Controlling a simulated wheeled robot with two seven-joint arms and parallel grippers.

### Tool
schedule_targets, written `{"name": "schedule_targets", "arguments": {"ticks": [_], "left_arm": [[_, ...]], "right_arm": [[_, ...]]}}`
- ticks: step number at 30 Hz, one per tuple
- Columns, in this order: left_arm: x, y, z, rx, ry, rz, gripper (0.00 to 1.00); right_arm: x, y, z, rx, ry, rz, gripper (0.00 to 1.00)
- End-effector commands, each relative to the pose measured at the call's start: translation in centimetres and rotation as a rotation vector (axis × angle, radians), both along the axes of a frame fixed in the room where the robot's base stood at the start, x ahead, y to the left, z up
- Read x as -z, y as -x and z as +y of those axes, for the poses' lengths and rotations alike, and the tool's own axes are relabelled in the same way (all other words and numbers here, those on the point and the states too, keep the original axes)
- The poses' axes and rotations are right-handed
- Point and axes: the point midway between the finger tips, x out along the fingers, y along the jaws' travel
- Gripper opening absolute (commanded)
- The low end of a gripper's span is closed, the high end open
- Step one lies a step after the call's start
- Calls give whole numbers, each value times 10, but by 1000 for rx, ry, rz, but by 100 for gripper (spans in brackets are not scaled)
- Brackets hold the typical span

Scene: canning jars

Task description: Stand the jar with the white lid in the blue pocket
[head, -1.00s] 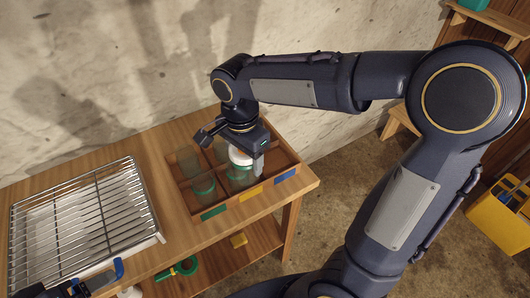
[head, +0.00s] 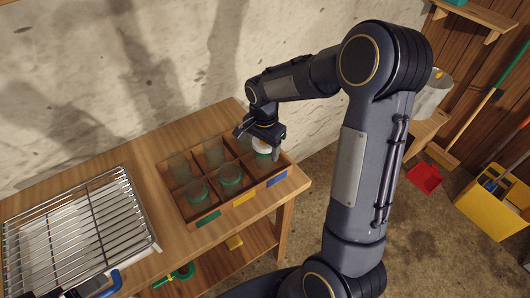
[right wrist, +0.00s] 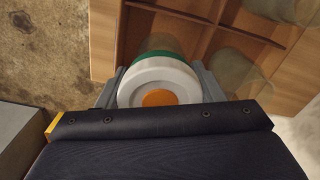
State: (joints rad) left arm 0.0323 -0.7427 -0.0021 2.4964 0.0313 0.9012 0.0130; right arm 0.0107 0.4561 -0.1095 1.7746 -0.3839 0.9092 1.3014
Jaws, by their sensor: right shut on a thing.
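The jar with the white lid (head: 262,147) has a green band below its lid. My right gripper (head: 265,141) is shut on it, and in the right wrist view the fingers stand on both sides of the white lid (right wrist: 137,94), which has an orange centre. The jar is upright at the right end of the divided wooden box (head: 219,215), in line with the blue label (head: 277,179). I cannot tell whether its base touches the pocket floor. My left gripper (head: 72,293) barely shows at the bottom left edge; its jaws are hidden.
Green-banded jars stand in the front left pocket (head: 197,191) and front middle pocket (head: 230,175). Clear glass jars (head: 180,168) stand in the back row. Green (head: 208,218) and yellow (head: 244,198) labels mark the other columns. A wire rack (head: 75,235) fills the bench's left.

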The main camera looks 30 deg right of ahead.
Motion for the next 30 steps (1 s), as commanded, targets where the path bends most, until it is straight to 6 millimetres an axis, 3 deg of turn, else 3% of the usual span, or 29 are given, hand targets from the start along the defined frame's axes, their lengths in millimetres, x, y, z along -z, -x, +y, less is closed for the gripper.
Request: {"name": "schedule_targets", "arguments": {"ticks": [7,19,20,21,25,30], "left_arm": [[-2,0,0,0,0,0,84],[2,0,0,0,0,0,84],[2,0,0,0,0,0,84],[1,0,0,0,0,0,84],[1,0,0,0,0,0,84],[1,0,0,0,0,0,84]], "right_arm": [[33,-2,-4,-1,1,3,33],[40,-2,-4,0,1,0,33],[39,-2,-4,0,0,1,62],[38,-2,-4,0,0,1,68],[38,-2,-4,0,0,1,83],[38,-2,-4,1,0,1,83]]}}
